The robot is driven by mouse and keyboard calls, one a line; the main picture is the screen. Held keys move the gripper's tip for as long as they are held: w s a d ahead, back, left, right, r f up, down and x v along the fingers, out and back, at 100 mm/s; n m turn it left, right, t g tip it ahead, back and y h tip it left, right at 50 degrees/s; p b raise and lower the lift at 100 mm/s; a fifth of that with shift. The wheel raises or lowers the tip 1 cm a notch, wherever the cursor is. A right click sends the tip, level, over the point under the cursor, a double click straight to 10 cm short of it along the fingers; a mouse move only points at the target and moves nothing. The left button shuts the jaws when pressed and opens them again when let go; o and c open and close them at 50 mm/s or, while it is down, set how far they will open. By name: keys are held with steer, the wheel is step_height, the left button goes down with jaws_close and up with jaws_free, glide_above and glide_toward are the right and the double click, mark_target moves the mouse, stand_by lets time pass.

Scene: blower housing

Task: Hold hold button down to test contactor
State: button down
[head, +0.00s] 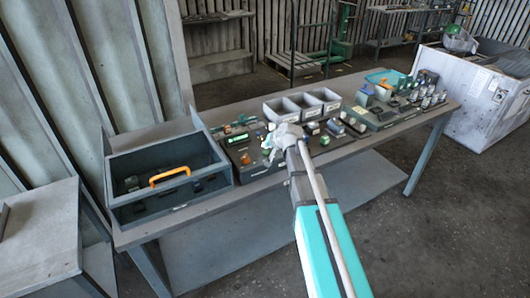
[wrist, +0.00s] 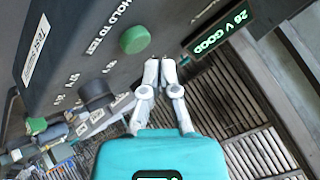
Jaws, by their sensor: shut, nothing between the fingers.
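The hold button is a round green button (wrist: 134,40) beside the label "HOLD TO TEST" (wrist: 108,30) on a dark test panel (wrist: 75,55) in the wrist view. A lit green display (wrist: 222,33) on the panel appears to read "28 V GOOD". My gripper (wrist: 160,62) is shut and empty, its fingertips close to the panel just right of and below the button; I cannot tell whether they touch the panel. In the head view my gripper (head: 268,148) is over the test panel (head: 240,160) and hides part of it. I cannot pick out the contactor.
A dark knob (wrist: 97,93) and a second green button (wrist: 37,125) are on the panel side. In the head view an open grey box with an orange handle (head: 170,175) stands left of the panel. Grey bins (head: 300,104) stand behind, and several small parts (head: 395,95) fill the right.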

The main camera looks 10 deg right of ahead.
mark_target(266, 153)
steer(key=shift+r+p, duration=2.1)
steer(key=shift+r, duration=0.25)
steer(key=s+f+n+g+h, duration=0.2)
steer(key=s+f+g, duration=0.1)
steer(key=s, duration=1.1)
steer(key=s+f+n+g+h, duration=0.1)
steer(key=s+g, duration=0.4)
steer(key=s, duration=0.9)
steer(key=shift+s+a+f+n+h, duration=0.15)
steer(key=shift+s+f+n+h, duration=0.35)
steer(key=shift+f, duration=0.4)
steer(key=shift+w, duration=0.2)
